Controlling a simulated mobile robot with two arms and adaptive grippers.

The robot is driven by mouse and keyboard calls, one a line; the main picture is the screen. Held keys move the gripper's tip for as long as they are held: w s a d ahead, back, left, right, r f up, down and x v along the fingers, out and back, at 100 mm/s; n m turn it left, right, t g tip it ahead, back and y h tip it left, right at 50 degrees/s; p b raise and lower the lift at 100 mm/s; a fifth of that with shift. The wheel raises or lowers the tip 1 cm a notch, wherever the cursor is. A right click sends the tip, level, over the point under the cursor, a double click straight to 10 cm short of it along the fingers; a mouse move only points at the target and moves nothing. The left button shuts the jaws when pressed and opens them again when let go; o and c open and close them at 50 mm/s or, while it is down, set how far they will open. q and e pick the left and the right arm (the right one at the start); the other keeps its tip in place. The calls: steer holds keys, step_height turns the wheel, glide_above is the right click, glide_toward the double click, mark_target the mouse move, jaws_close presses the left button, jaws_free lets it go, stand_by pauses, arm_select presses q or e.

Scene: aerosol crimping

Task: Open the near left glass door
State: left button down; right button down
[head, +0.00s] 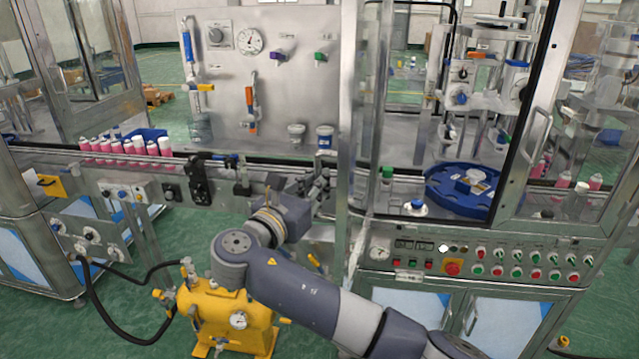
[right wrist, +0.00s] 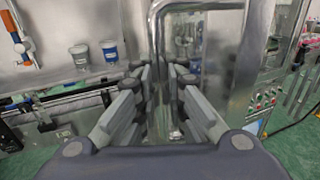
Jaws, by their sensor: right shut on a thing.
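My right gripper (head: 323,186) is at the left side of the central machine, beside a tall metal door frame (head: 349,110) that shows as a narrow, nearly edge-on strip in the head view. In the right wrist view the fingers (right wrist: 163,82) are shut on the vertical part of a bent metal tube handle (right wrist: 153,35). The handle's lower part is hidden between the fingers. The door's glass is hard to make out and I cannot tell its exact angle. My left gripper is not in view.
A second glass door with a handle (head: 525,146) stands at the right. Below is a button panel (head: 490,262). A blue round tray (head: 437,188) sits inside the machine. Pink cans (head: 125,147) line the conveyor at left. A yellow pump unit (head: 228,312) stands on the floor beneath my right arm.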

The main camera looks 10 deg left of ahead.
steer(key=shift+s+f, duration=0.1)
steer(key=shift+f, duration=0.15)
